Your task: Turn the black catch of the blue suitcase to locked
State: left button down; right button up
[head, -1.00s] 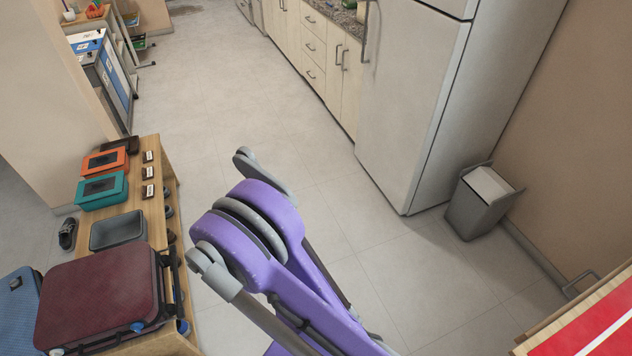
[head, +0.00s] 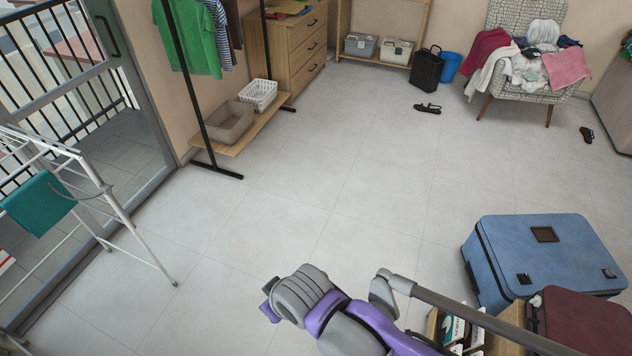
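The blue suitcase (head: 560,247) lies flat at the right of the head view, its lid down. Two small dark catches show on it, one near its front left corner (head: 524,279) and one near its right edge (head: 609,273). They are too small to tell whether they are locked. A dark brown plate (head: 545,234) sits in the middle of its top. Purple and grey links of my arm show at the bottom, left of the suitcase and apart from it. Neither gripper's fingers are in view.
A maroon suitcase (head: 583,322) stands close in front of the blue one, by a wooden bench (head: 507,322). A drying rack (head: 125,222) stands left. A clothes rail (head: 190,85), dresser (head: 286,50) and laundry-covered armchair (head: 505,100) are behind. The middle floor is clear.

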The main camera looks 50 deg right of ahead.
aim_at(524, 278)
jog(key=z, duration=3.8)
jog(key=i+j, duration=0.85)
jog(key=j, duration=0.15)
jog(key=i+j+u, duration=0.1)
jog(key=i+j, duration=0.75)
jog(key=j, duration=0.2)
